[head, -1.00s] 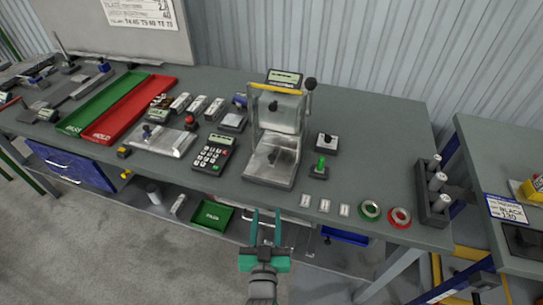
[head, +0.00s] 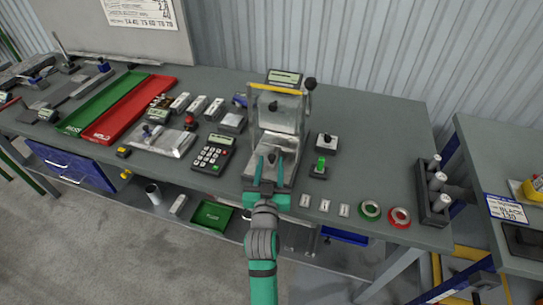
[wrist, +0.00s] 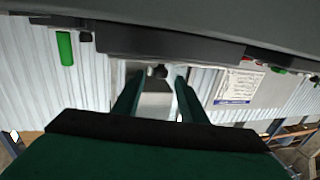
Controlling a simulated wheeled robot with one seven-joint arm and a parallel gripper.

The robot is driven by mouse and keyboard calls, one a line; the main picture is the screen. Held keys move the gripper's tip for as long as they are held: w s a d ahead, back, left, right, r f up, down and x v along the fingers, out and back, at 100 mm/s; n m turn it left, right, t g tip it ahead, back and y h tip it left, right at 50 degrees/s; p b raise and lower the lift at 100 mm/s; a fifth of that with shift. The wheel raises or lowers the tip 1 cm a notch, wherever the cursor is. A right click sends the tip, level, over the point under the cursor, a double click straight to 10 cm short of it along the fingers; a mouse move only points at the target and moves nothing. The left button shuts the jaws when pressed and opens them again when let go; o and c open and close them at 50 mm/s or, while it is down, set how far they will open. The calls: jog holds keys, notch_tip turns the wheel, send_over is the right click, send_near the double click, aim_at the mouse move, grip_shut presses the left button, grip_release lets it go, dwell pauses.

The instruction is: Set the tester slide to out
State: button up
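The tester (head: 278,112) is a clear-walled housing with a yellow front strip, a display on top and a black-knobbed lever at its right. A silver slide-like plate (head: 273,148) lies low inside it; my gripper partly covers its front, so I cannot tell its position. My gripper (head: 268,170) is at the tester's front, its two fingers apart with nothing seen held. In the wrist view, a dark round knob (wrist: 158,71) and a pale block show between the open fingers (wrist: 156,95). I cannot tell whether the fingers touch anything.
A keypad (head: 212,153) stands left of the tester. Small white tags, a green ring (head: 371,209) and a red ring (head: 400,217) lie along the front edge. Bare tabletop (head: 385,150) lies further right.

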aim_at(271, 156)
jog(key=shift+w+d, duration=0.2)
jog(key=shift+w, duration=1.85)
grip_shut()
